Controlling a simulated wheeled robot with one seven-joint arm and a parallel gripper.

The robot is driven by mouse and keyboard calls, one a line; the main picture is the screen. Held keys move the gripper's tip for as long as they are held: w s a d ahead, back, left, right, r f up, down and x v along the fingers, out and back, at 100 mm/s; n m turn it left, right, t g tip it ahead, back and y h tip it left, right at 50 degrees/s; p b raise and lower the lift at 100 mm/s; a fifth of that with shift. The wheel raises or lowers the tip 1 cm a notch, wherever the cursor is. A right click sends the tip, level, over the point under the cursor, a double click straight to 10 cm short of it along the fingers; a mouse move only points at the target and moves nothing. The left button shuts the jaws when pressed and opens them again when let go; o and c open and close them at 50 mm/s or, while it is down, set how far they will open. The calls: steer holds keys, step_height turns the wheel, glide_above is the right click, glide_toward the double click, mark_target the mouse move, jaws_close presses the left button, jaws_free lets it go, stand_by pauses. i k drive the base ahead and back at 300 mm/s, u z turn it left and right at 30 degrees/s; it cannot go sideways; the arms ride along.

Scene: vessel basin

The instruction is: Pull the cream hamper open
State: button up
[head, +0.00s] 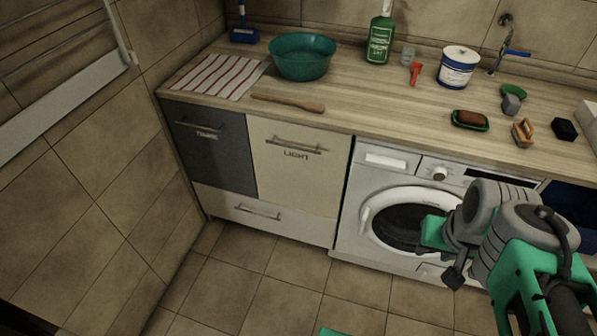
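The cream hamper (297,185) is a tall front marked "LIGHT" under the worktop, between a dark grey front and the washing machine. It looks closed, flush with its neighbours. Its horizontal bar handle (293,147) runs across near the top edge, above the lettering. My gripper (436,255) is at the right, in front of the washing machine door, well apart from the hamper and lower than its handle. Its fingers are seen partly from behind and at an angle, so their opening is unclear. Nothing is visibly held.
A dark grey front (207,150) and a low cream drawer (262,216) adjoin the hamper. The washing machine (365,195) stands to its right. The tiled floor (245,285) before the hamper is mostly clear.

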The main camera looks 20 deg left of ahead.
mark_target(301, 167)
steer(key=z, duration=0.2)
steer(key=i, duration=0.4)
steer(key=u, duration=2.55)
